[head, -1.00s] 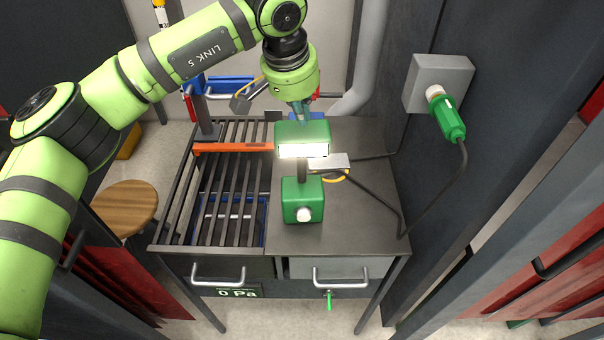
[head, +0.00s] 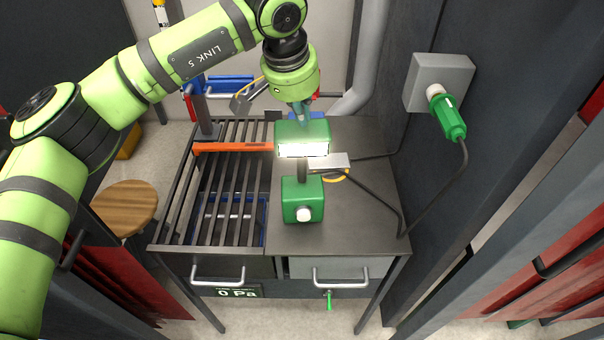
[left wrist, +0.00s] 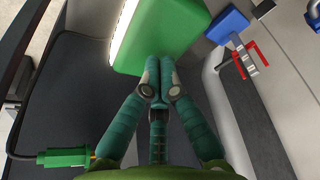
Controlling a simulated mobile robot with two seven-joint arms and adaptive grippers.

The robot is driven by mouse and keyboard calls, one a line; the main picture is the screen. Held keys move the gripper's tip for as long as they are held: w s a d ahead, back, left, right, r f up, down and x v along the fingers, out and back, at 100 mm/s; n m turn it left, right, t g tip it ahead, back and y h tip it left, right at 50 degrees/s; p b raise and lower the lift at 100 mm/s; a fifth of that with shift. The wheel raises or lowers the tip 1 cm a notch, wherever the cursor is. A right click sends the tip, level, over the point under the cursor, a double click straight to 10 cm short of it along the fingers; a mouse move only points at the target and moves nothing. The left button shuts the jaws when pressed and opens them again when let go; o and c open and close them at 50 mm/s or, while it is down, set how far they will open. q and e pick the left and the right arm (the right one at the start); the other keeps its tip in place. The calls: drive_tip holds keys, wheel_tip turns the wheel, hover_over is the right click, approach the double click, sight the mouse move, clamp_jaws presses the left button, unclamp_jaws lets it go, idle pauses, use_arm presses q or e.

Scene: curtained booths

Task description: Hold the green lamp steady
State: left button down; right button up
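The green lamp (head: 302,188) stands on the dark right part of the workbench. Its boxy green head (head: 303,130) has a lit white panel facing the front, above a green base with a white knob. My left gripper (head: 302,112) reaches down from above to the back of the lamp head. In the left wrist view its teal fingers (left wrist: 160,72) are close together, with nothing visible between them. The tips lie at the edge of the green head (left wrist: 160,30); I cannot tell if they touch it. My right gripper is not in view.
A slatted grate (head: 222,220) fills the bench's left half, with an orange bar (head: 232,147) across it. A grey block (head: 329,162) lies beside the lamp. A green plug (head: 447,117) sits in a grey wall box, its cable running to the bench. A wooden stool (head: 125,205) stands left.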

use_arm(q)
drive_tip(key=shift+f+b, duration=0.45)
drive_tip(key=shift+f, duration=0.2)
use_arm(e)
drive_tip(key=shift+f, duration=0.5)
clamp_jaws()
use_arm(q)
drive_tip(key=shift+s+f, duration=0.15)
idle(0.3)
